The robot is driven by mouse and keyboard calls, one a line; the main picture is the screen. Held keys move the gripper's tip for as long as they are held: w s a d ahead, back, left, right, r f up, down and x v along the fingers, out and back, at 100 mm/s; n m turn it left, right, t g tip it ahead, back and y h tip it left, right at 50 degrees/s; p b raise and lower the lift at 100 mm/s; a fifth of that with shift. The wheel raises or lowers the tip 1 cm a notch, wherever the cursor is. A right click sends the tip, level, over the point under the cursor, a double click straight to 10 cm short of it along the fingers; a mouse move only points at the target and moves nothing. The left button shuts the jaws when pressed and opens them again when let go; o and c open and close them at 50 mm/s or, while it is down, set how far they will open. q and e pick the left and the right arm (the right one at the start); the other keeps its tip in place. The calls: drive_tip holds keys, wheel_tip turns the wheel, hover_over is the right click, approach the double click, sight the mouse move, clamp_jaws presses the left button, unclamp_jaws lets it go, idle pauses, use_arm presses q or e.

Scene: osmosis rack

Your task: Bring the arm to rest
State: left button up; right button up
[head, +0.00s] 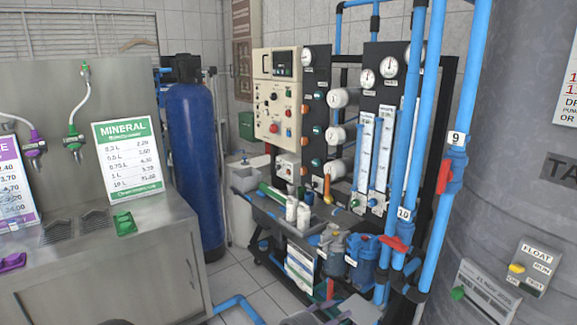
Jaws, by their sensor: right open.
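My right gripper (328,312) shows only in part at the bottom edge of the head view, right of the middle. It is open, and I see nothing held between its fingers. It appears in front of the lower part of the osmosis rack (262,212), below the blue pump housings (362,258). I cannot tell whether it touches anything there. Most of my right arm is outside the picture. My left gripper and left arm are not in view.
Blue vertical pipes with red valve handles (396,243) stand right of the rack. A large grey tank (500,215) with a float switch box (535,265) fills the right side. A steel dispensing counter (110,265) stands left, beside a blue cylinder (196,150). Some tiled floor (245,283) is clear.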

drive_tip(key=s+d+f+g+y+p, duration=0.1)
drive_tip(key=s+f+g+y, duration=0.15)
drive_tip(key=f, duration=0.45)
drive_tip(key=s+d+f+n+g+y, duration=0.1)
drive_tip(key=s+f+g, duration=0.2)
drive_tip(key=f, duration=0.5)
drive_tip(key=s+d+f+g+y+p, duration=0.1)
drive_tip(key=s+d+f+g+y, duration=0.15)
drive_tip(key=f, duration=0.45)
drive_tip(key=s+a+f+m+y+p, duration=0.2)
drive_tip(key=s+f+m+y, duration=0.3)
drive_tip(key=s+f+m, duration=0.1)
drive_tip(key=s+a+f+m+g+y+p, duration=0.1)
drive_tip(key=s+a+f+m+y+p, duration=0.1)
drive_tip(key=s+f+m+y, duration=0.3)
drive_tip(key=shift+s+a+f+m+p, duration=0.45)
drive_tip(key=shift+s+f+m, duration=0.25)
drive_tip(key=shift+s+f, duration=1.1)
drive_tip(key=shift+s+r, duration=0.1)
drive_tip(key=shift+r, duration=0.05)
